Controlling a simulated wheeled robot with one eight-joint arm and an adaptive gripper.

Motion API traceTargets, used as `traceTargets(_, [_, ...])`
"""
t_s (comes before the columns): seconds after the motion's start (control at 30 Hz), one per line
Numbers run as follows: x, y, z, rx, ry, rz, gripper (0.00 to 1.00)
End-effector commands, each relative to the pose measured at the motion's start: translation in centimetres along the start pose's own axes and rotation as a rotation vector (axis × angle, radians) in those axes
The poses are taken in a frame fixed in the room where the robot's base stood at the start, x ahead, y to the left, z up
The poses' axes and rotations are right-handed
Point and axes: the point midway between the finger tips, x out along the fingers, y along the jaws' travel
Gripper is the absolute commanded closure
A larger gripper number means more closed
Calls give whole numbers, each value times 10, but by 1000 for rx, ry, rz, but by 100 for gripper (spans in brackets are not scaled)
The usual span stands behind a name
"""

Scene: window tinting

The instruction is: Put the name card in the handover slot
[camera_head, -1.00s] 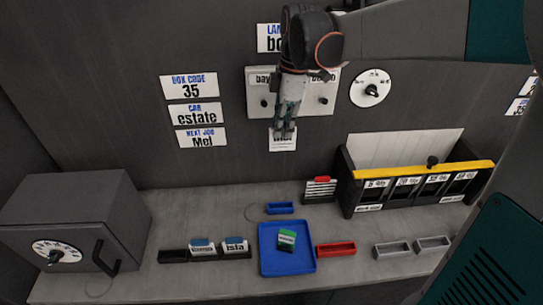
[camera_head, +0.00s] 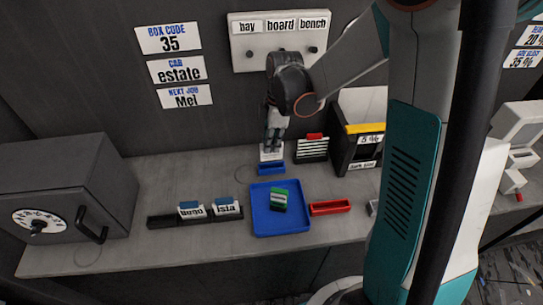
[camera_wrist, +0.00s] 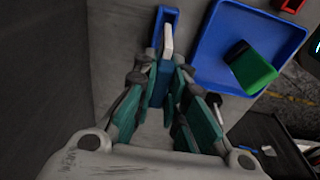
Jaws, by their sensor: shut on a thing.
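My gripper (camera_head: 272,140) points down and is shut on a white name card (camera_head: 271,153). The card's lettering is too small to read now. In the wrist view the card (camera_wrist: 168,40) shows edge-on between the fingertips (camera_wrist: 163,62). Directly below the card is a small blue trough (camera_head: 271,169), which looks like the handover slot. It also shows in the wrist view (camera_wrist: 176,15), partly hidden by the card and fingers. The card's lower edge is at or just above the trough; I cannot tell whether it has entered.
A blue tray (camera_head: 261,222) with a green-topped block (camera_head: 279,199) lies just in front. A red trough (camera_head: 330,207) is at its right. A striped card stand (camera_head: 312,150) stands close right of my gripper.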

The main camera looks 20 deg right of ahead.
Motion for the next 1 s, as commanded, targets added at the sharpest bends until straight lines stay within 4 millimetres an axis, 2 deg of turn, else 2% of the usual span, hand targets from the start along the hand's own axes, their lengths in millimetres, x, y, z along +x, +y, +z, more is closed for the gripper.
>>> traceTargets(0.03, [8,0,1,0,0,0,100])
traceTargets(0.27, [21,0,2,0,0,0,100])
traceTargets(0.5, [53,0,6,0,0,0,100])
traceTargets(0.9, [59,0,7,0,0,0,100])
traceTargets(0.93, [58,0,7,0,0,0,81])
traceTargets(1.0, [57,0,7,0,0,0,68])
